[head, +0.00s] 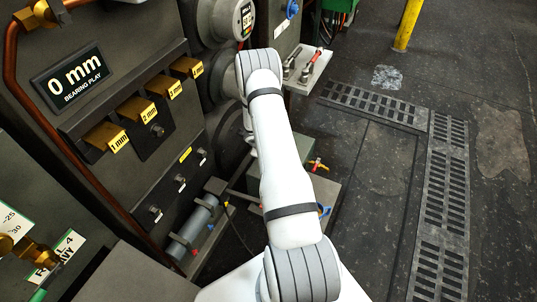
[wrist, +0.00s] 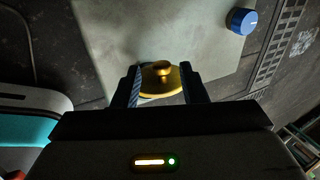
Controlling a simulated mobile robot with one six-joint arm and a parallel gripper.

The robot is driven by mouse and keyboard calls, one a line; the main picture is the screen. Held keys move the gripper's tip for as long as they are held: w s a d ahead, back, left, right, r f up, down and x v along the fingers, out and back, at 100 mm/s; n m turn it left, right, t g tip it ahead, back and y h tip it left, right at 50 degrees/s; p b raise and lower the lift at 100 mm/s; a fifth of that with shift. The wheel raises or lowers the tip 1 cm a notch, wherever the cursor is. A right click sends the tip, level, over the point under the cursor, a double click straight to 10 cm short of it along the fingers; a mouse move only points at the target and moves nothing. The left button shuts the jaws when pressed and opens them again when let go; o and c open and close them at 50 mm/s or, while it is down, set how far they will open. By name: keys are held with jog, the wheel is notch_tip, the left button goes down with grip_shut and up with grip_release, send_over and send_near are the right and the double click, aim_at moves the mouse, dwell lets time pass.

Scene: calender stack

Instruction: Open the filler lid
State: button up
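In the wrist view a round brass lid with a small raised knob (wrist: 161,69) sits on a flat grey-green surface (wrist: 108,38). I take it to be the filler lid, and it looks closed. My gripper (wrist: 160,84) is open, with one dark finger on each side of the lid. The knob shows between the fingers, with space on both sides. I cannot tell how far the fingers are above the surface. The lower part of the lid is hidden by my gripper's body. In the head view my arm hides the lid and the gripper.
A blue knob (wrist: 241,20) stands on the same surface, right of the lid. In the head view a red and yellow valve handle (head: 317,165) is close to my arm. A machine panel with brass blocks (head: 137,107) rises at left. Floor grating (head: 445,190) and open floor lie at right.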

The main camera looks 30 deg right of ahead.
jog(key=v, duration=0.4)
jog(key=shift+s+f, duration=0.1)
dwell(0.4)
